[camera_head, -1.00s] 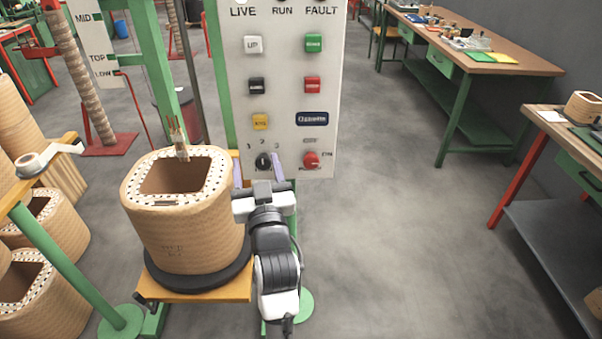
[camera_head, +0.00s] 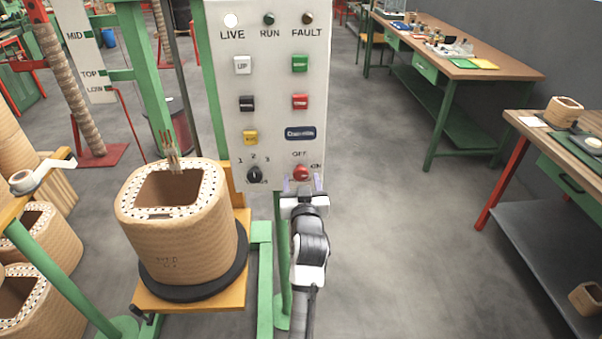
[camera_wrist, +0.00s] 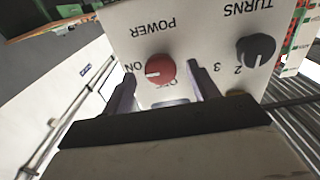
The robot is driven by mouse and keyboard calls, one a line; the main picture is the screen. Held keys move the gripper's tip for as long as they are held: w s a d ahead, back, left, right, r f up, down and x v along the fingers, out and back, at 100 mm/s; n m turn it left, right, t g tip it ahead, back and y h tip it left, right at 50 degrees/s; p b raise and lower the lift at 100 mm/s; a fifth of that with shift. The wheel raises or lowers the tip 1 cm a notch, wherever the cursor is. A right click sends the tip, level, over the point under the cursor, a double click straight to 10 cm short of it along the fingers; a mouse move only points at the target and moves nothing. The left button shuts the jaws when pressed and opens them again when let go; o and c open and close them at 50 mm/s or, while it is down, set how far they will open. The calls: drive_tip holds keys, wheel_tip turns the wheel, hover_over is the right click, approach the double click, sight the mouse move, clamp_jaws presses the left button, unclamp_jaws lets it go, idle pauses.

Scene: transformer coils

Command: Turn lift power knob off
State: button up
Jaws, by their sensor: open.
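The red power knob (camera_head: 300,173) is at the lower right of the white control panel (camera_head: 265,100), with OFF printed above it and ON to its right. In the wrist view the red knob (camera_wrist: 160,70) is upright on the panel face, and its white mark points toward the ON label. My gripper (camera_head: 303,184) is open and empty just below and in front of the knob. In the wrist view my gripper's fingers (camera_wrist: 163,82) stand on either side of the knob, with visible gaps. I cannot tell how far the fingertips are from the panel.
The black turns knob (camera_head: 254,175) is left of the red knob. Several square buttons sit above, and the LIVE lamp (camera_head: 231,20) is white. A wound coil (camera_head: 180,230) stands on a stand to the left. Floor to the right is clear up to the workbenches (camera_head: 470,68).

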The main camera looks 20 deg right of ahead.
drive_tip(key=shift+x, duration=1.1)
drive_tip(key=c, duration=1)
